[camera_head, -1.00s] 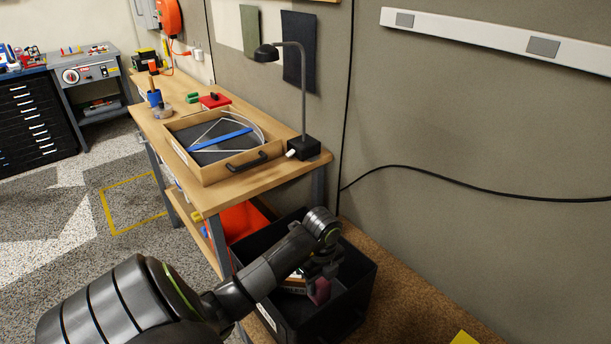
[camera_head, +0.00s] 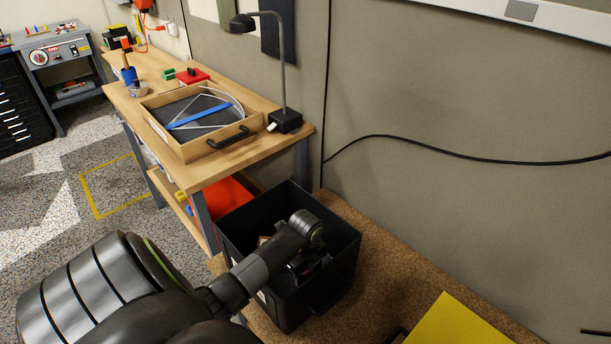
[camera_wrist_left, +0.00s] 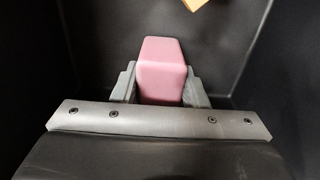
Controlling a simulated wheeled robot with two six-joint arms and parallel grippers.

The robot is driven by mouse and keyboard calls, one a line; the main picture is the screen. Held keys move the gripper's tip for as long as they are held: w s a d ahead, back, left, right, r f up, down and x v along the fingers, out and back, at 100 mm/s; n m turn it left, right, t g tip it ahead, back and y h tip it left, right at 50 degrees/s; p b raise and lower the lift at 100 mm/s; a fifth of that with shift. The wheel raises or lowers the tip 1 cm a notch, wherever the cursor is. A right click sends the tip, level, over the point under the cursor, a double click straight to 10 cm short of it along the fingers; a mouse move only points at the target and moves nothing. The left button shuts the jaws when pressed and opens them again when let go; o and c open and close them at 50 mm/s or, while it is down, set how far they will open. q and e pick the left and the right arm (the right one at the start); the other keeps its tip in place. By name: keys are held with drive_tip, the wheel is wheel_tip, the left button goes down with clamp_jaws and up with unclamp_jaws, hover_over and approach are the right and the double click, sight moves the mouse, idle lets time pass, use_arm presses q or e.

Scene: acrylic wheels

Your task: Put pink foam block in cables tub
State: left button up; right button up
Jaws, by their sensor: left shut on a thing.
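The pink foam block (camera_wrist_left: 162,70) is between the fingers of my left gripper (camera_wrist_left: 160,85), which is shut on it. In the head view my left gripper (camera_head: 306,268) reaches down inside the open black tub (camera_head: 340,272), and the arm hides the block. The wrist view shows dark tub walls (camera_wrist_left: 90,40) around the block. I cannot tell whether the block touches the tub's floor. A white label (camera_head: 262,296) on the tub is too small to read. My right gripper is not in view.
A tan thing (camera_wrist_left: 196,3) lies in the tub beyond the block. A workbench (camera_head: 200,172) with a wooden tray (camera_head: 188,152) and lamp (camera_head: 283,70) stands behind. A red bin (camera_head: 226,195) is under it. A yellow sheet (camera_head: 455,322) is at front right.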

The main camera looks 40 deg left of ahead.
use_arm(q)
drive_tip(key=shift+f, duration=0.25)
drive_tip(key=o, duration=1)
drive_tip(key=shift+r, duration=0.1)
drive_tip(key=shift+o, duration=0.2)
drive_tip(key=shift+r, duration=0.45)
wheel_tip(320, 180, up, 12)
drive_tip(key=shift+f, duration=0.25)
drive_tip(key=shift+r, duration=0.1)
